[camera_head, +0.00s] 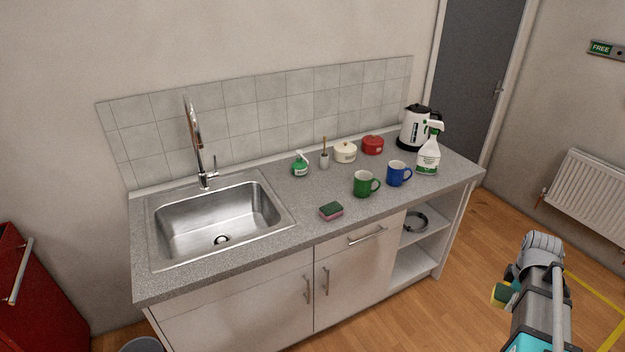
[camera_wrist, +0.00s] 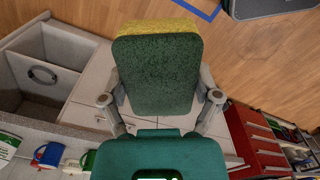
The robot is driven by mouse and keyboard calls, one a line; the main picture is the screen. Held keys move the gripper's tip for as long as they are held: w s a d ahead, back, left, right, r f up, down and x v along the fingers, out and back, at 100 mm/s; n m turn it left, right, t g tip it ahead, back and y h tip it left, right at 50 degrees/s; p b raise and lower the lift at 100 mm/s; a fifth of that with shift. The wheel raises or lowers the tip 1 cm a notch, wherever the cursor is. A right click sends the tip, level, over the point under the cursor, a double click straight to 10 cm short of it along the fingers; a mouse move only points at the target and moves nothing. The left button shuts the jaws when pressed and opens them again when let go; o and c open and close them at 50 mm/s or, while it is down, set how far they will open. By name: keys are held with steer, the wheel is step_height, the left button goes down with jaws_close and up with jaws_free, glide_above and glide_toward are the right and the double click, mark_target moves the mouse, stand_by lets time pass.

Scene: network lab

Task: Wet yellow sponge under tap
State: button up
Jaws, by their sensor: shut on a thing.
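My gripper (camera_wrist: 160,100) is shut on the yellow sponge (camera_wrist: 157,27), which has a dark green scouring side. In the wrist view the green side faces the camera, with the yellow showing along the top edge. In the head view the sponge (camera_head: 501,295) shows only partly beside my gripper at the lower right, over the floor and away from the counter. The chrome tap (camera_head: 195,142) stands behind the steel sink (camera_head: 176,252) at the left of the counter. The sink looks empty, and no water stream is visible.
A pink and green sponge (camera_head: 331,211) lies on the counter (camera_head: 300,229). A red cabinet (camera_head: 35,285) is left.

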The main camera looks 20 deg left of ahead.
steer(key=shift+s, duration=0.15)
steer(key=shift+a, duration=0.35)
